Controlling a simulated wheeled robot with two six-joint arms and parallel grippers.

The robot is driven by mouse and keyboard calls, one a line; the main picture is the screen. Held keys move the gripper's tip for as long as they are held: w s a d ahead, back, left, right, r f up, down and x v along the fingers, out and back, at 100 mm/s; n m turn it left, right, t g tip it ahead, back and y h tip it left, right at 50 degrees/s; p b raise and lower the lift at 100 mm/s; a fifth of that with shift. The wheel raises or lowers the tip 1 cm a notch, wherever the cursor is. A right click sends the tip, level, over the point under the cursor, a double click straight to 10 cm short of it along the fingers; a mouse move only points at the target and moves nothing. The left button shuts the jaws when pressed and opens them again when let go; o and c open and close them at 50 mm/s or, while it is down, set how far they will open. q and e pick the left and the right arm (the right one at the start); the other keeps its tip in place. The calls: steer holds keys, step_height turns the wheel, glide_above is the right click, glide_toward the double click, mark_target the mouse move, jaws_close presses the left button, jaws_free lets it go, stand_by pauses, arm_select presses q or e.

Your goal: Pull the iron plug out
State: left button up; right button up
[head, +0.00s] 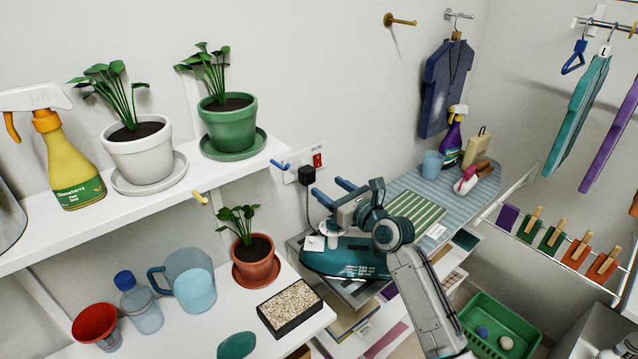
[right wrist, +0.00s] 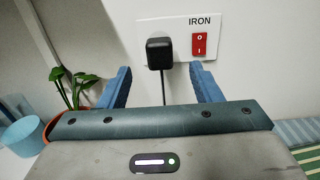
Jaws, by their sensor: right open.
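The black iron plug (head: 306,175) sits in the white wall socket plate (head: 291,175) in the head view. In the right wrist view the plug (right wrist: 159,53) is in the plate marked IRON (right wrist: 178,24), with its cord hanging down. My right gripper (head: 327,186) is open, its blue fingers pointing at the wall. In the right wrist view the gripper (right wrist: 160,69) has one finger on each side of the plug, apart from it. The teal iron (head: 350,262) lies below my right wrist, partly hidden by the arm. My left gripper is not in view.
The shelf with the green pot (head: 228,122) ends nearby. A terracotta pot (head: 256,263) stands lower left. The striped ironing board (head: 400,185) extends to the right.

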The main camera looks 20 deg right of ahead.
steer(key=shift+v, duration=1.75)
